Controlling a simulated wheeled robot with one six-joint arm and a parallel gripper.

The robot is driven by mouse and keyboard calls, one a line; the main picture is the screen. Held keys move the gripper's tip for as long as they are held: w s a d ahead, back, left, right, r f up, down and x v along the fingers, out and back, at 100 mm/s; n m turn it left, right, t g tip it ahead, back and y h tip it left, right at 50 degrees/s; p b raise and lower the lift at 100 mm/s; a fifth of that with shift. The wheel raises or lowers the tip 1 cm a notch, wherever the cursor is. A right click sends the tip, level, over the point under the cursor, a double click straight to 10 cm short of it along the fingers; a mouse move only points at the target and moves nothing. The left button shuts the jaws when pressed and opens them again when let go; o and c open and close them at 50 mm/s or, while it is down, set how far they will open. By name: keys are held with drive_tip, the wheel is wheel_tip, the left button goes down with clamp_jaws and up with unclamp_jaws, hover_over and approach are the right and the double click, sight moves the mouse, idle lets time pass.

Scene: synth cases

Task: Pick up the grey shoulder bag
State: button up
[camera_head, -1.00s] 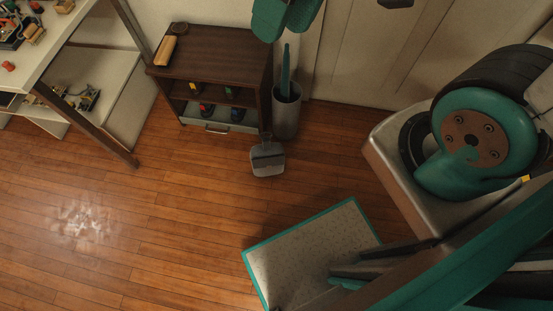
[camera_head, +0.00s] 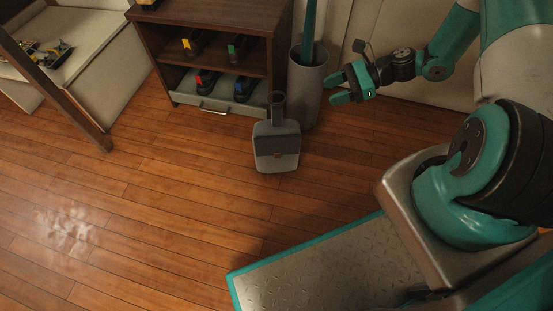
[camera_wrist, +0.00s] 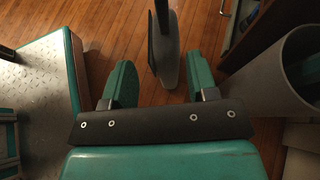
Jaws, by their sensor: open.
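The grey shoulder bag (camera_head: 276,148) stands upright on the wooden floor in the head view, with its strap loop (camera_head: 277,102) rising above it. In the wrist view the bag (camera_wrist: 167,62) shows edge-on beyond the fingertips, roughly between them. My gripper (camera_head: 335,89) is open and empty, with its teal fingers apart. I see no contact with the bag.
A grey cylindrical bin (camera_head: 307,92) holding a teal upright thing stands close behind the bag, to its right. A dark shelf unit (camera_head: 213,20) with several small items is behind left. A white spill (camera_head: 65,228) lies on the floor at left. The floor in front of the bag is clear.

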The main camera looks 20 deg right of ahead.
wheel_tip(320, 180, down, 3)
drive_tip(key=m, duration=0.1)
drive_tip(key=b, duration=0.6)
approach(277, 116)
drive_tip(key=shift+t, duration=0.3)
drive_tip(key=a+f, duration=0.1)
drive_tip(key=w+a+f, duration=0.1)
drive_tip(key=a+f, duration=0.1)
drive_tip(key=shift+w+a+f, duration=0.2)
drive_tip(key=shift+w+f, duration=0.1)
drive_tip(key=shift+w, duration=0.1)
drive_tip(key=b+x, duration=0.4)
drive_tip(key=x, duration=0.1)
drive_tip(key=shift+w+a, duration=0.15)
drive_tip(key=shift+a, duration=0.15)
clamp_jaws()
